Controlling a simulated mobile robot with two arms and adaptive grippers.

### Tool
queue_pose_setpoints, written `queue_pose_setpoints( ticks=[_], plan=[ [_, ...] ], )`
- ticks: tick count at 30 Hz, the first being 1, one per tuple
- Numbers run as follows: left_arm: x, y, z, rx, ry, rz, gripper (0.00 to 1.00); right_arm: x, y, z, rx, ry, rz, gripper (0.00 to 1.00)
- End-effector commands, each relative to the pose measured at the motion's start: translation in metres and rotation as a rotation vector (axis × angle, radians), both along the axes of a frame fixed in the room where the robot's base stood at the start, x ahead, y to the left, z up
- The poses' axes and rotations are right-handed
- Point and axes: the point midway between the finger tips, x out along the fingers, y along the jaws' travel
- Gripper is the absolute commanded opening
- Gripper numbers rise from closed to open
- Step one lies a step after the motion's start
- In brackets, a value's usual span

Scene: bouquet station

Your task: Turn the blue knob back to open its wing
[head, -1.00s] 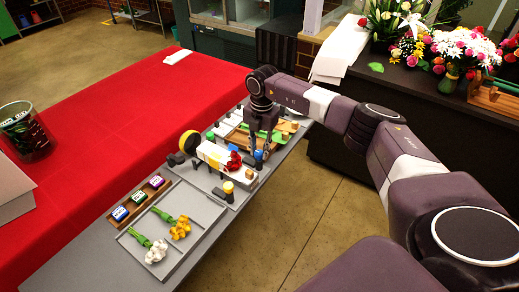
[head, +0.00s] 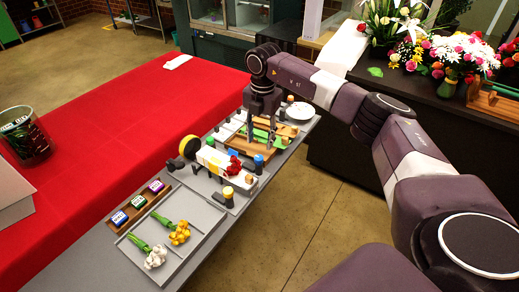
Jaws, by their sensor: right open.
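The blue knob (head: 259,160) is a small blue-topped post on the right side of the grey fixture on the bench. My right gripper (head: 260,145) is open and empty, fingers pointing down, just behind and above the blue knob in the head view. I cannot tell whether a finger touches it. A white wrap piece (head: 213,158) with a red flower (head: 234,166) lies in the fixture in front of the knob. Which flap is the blue knob's wing, and how it stands, is too small to tell. My left gripper is out of view.
A wooden tray (head: 236,148) with green stems lies behind, with a white plate (head: 300,111) beyond. A grey tray (head: 192,232) with flowers is in front.

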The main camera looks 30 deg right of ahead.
Motion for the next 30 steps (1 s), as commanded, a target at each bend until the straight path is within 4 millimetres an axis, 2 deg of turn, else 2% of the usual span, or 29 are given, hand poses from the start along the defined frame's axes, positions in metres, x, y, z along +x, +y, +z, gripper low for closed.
queue_pose_setpoints(
  ticks=[3,9,27,30],
  plan=[
    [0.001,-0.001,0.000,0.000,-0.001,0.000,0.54,0.000,0.000,0.023,0.001,-0.003,-0.001,0.40],
    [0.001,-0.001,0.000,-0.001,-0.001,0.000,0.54,-0.001,-0.001,0.043,0.001,0.001,-0.001,0.40],
    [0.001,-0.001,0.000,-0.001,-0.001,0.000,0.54,-0.001,0.000,0.046,0.002,0.000,0.001,0.40],
    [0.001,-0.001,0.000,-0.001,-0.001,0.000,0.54,0.001,0.013,0.040,0.029,-0.013,0.029,0.40]
  ],
)
